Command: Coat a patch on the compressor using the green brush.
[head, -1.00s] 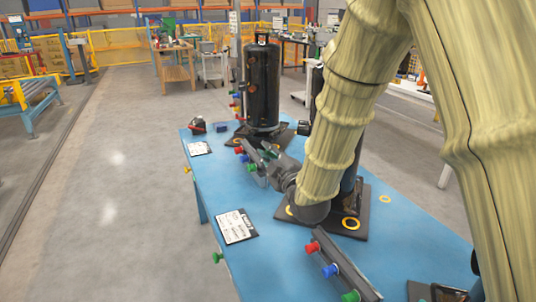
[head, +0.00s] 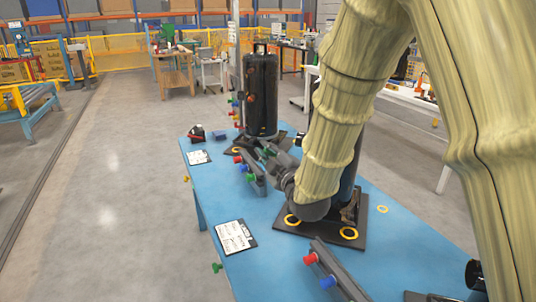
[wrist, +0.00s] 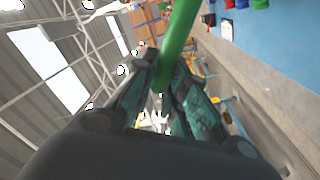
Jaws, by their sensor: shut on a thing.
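The compressor is a black upright tank (head: 262,95) with a handle on top, standing on a dark base plate at the far end of the blue table. A second dark upright body (head: 350,178) on a nearer base plate is mostly hidden behind my arm. In the wrist view, my gripper (wrist: 163,82) is shut on the green brush, of which only the green handle (wrist: 180,38) shows between the teal fingers. Its bristles are not seen. In the head view, my gripper (head: 270,152) is small and partly hidden, in front of the far tank and apart from it in the picture.
The blue table (head: 285,262) carries a rack with red, blue and green knobs (head: 250,172), a nearer rack (head: 338,272), and white cards (head: 233,237). A small red-black item (head: 196,134) lies at the far left corner. The floor (head: 110,200) left of the table is clear.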

